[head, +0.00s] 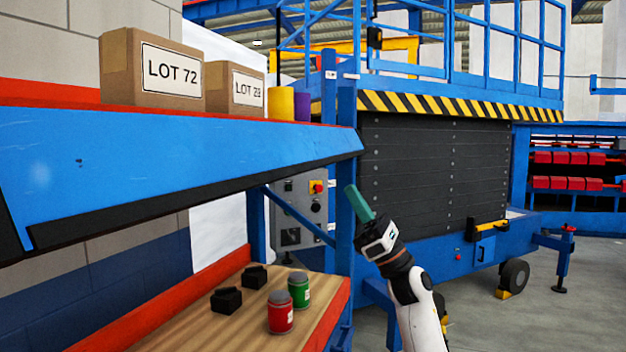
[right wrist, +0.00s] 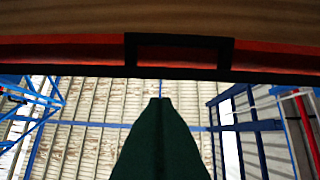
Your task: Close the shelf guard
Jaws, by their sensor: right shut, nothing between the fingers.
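The shelf guard appears to be the long blue panel (head: 190,158) with a black strip along its lower edge, below the red edge of the upper shelf. It slants outward, and the lower shelf space beneath it is open to view. My right gripper (head: 353,190) has teal fingers held together, empty, just beyond and below the panel's right end. In the right wrist view the dark green fingers (right wrist: 160,105) point up toward a black bar with a black handle (right wrist: 180,38); a gap seems to lie between them. My left gripper is not in view.
Boxes (head: 152,68) stand on the upper shelf beside yellow and purple cylinders. The wooden lower shelf (head: 215,325) holds red and green jars and black blocks. A blue rack post (head: 345,220) stands next to my right gripper. A blue lift platform is behind; open floor lies right.

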